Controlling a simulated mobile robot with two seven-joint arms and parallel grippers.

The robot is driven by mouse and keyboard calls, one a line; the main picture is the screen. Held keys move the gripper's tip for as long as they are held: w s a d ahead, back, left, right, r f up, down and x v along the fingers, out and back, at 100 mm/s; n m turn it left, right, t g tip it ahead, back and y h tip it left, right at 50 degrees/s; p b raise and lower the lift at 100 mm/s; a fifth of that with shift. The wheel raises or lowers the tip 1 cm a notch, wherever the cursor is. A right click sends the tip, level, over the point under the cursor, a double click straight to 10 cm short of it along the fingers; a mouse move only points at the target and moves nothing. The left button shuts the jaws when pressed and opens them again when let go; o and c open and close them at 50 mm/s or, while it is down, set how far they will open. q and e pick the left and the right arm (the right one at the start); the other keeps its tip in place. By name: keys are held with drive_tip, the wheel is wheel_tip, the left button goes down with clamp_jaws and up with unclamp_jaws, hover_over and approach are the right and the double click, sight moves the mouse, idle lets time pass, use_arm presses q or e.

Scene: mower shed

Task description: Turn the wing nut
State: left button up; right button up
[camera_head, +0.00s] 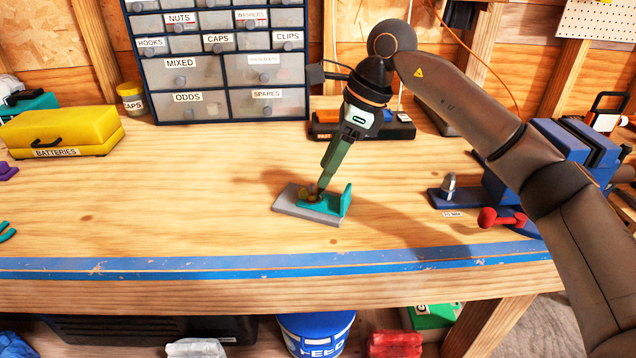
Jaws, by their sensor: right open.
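The wing nut (308,196) is a small brass-coloured piece on a teal bracket (346,201), which sits on a grey base plate (291,203) in the middle of the workbench. My right gripper (316,187) reaches down from above, tilted, with its green fingers at the wing nut. The fingers partly cover the nut, so I cannot tell whether they touch it. The right gripper is open. My left gripper is not in view.
A drawer cabinet (222,100) stands behind, with a dark box (398,127) beside it. A yellow batteries case (62,131) is at the left, a blue vise (497,190) at the right. The bench (160,210) is clear left of the plate and along its blue front edge.

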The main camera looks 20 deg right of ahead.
sight(315, 190)
drive_tip(key=shift+x, duration=2.4)
clamp_jaws()
